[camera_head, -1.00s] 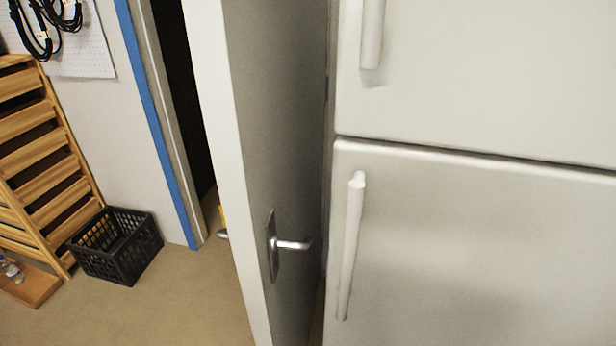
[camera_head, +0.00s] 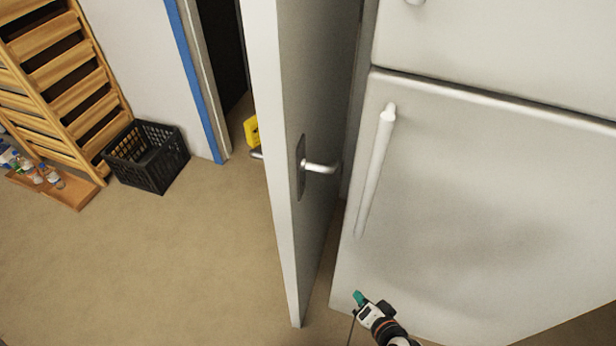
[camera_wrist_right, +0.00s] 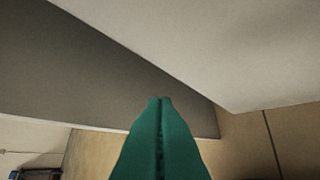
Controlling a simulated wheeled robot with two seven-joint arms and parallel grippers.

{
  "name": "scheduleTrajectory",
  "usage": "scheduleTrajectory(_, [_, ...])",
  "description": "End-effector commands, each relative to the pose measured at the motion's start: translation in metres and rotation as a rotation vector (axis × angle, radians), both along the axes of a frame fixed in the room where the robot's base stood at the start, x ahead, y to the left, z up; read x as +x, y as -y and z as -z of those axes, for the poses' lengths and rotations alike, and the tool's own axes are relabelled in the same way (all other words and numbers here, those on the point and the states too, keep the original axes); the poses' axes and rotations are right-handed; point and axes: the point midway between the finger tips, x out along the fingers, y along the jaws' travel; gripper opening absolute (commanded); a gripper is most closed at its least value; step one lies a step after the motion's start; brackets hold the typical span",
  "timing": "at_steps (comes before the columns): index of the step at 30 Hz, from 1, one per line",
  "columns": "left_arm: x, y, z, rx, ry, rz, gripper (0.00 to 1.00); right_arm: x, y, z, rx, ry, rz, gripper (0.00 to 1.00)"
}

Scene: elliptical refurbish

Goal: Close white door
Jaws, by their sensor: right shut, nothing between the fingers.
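The white door (camera_head: 312,90) stands open in the middle of the head view, its near edge facing me. It has a silver lever handle (camera_head: 320,167) on its right face and part of another lever (camera_head: 257,154) on its left. My right gripper (camera_head: 358,297) is low in front of the fridge, to the right of the door's bottom edge and apart from the handle. Its green fingers (camera_wrist_right: 160,140) are shut and empty in the right wrist view, where the grey door face (camera_wrist_right: 90,75) fills the upper left. My left gripper is not in view.
A white fridge (camera_head: 480,200) stands close to the right of the door, with a narrow gap between. The doorway with a blue frame strip (camera_head: 195,80) is at the left. A black crate (camera_head: 146,157) and a wooden rack (camera_head: 65,75) stand by the wall.

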Motion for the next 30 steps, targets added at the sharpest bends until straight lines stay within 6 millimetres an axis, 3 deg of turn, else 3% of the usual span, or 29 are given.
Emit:
scheduleTrajectory(1, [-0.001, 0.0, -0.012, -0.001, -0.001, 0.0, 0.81, 0.017, -0.015, -0.058, 0.124, 0.062, 0.028, 0.0])
scheduleTrajectory(3, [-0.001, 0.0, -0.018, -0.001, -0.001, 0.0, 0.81, 0.031, -0.031, -0.125, 0.3, 0.125, 0.06, 0.0])
scheduleTrajectory(6, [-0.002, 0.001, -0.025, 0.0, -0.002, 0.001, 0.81, 0.039, -0.047, -0.203, 0.514, 0.184, 0.077, 0.0])
scheduleTrajectory(10, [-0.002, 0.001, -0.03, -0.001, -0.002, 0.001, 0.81, 0.038, -0.057, -0.266, 0.694, 0.216, 0.077, 0.0])
scheduleTrajectory(12, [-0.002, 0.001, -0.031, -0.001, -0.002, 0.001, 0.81, 0.037, -0.06, -0.283, 0.743, 0.222, 0.075, 0.0])
scheduleTrajectory(15, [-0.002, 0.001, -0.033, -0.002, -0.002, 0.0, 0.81, 0.041, -0.063, -0.291, 0.769, 0.225, 0.076, 0.0])
scheduleTrajectory(30, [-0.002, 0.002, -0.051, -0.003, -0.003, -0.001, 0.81, 0.11, -0.104, -0.29, 0.766, 0.226, 0.076, 0.0])
